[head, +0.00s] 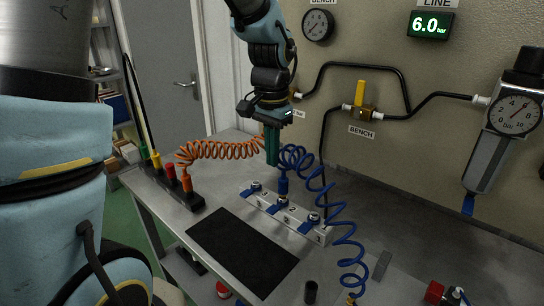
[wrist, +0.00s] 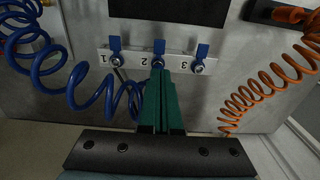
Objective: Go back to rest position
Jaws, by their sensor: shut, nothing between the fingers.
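My gripper (head: 272,160) hangs above the metal bench with its green fingers pointing down. Its fingers are shut together and empty. In the wrist view the shut fingers (wrist: 158,85) point toward the port block (wrist: 130,55), close to the number 2 in the picture. The port block also shows in the head view (head: 262,206), with several blue levers, lying below and a little right of the gripper. Whether that fitting is fully seated cannot be told.
An orange coiled hose (head: 222,150) runs left of the gripper to a black rack (head: 180,190) with coloured plugs. A black mat (head: 243,250) lies in front. The wall behind carries a yellow-handled valve (head: 360,93), black pipes and a regulator gauge (head: 515,113).

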